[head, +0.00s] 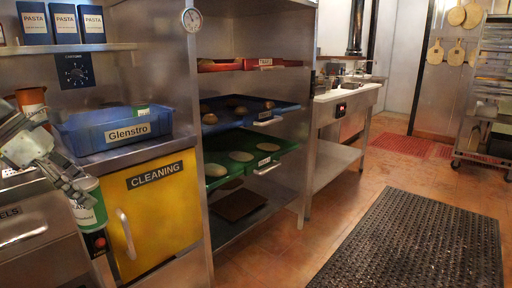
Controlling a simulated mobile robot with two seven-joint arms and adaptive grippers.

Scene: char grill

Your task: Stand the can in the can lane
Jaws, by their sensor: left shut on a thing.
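My left gripper (72,184) comes in from the left edge and is shut on a green can (88,212) with a pale top and a white label. The can looks roughly upright, in front of the counter beside the yellow cabinet door. The gripper covers part of its upper left side. I cannot make out the can lane for certain in this view. My right gripper is not in view.
A blue bin (112,128) marked Glenstro sits on the steel counter, with an orange-brown container (32,101) behind it. Below is the yellow CLEANING door (155,210). A rack holds a blue tray (222,109) and a green tray (287,148).

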